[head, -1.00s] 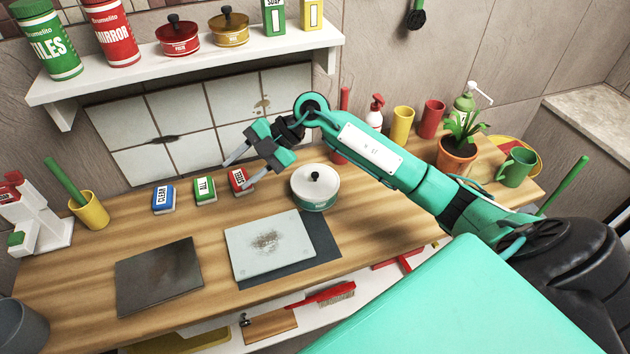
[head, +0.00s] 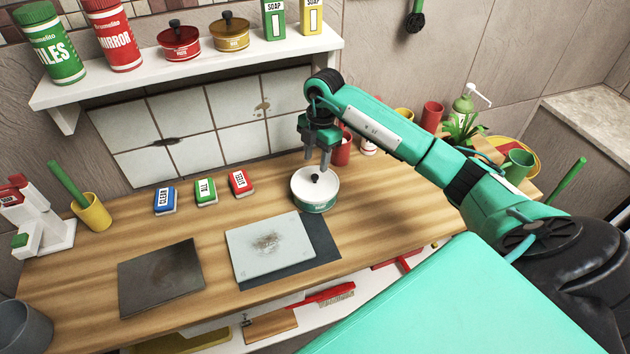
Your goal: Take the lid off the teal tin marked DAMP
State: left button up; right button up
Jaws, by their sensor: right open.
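The teal tin (head: 318,207) stands on the wooden counter behind the grey tile, with the white lid (head: 303,186) on it. The print on its teal band is too small to read surely. A black knob (head: 316,178) rises from the middle of the lid. My right gripper (head: 317,164) points down just above the lid, its two fingers apart and empty. Its fingertips are close over the knob; I cannot tell whether they reach down beside it. My left gripper is out of view.
A stained pale tile (head: 256,263) lies on a dark mat in front of the tin. Blue, green and red blocks (head: 240,183) sit to its left, and a red cup (head: 343,150) stands behind it. A shelf (head: 190,62) with tins hangs above.

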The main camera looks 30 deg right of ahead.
aim_at(315, 176)
notch_tip(315, 176, down, 6)
jog(key=shift+w+r+p, duration=0.1)
jog(key=shift+r+p, duration=0.1)
jog(key=shift+p, duration=0.75)
jog(key=shift+f, duration=0.3)
grip_shut()
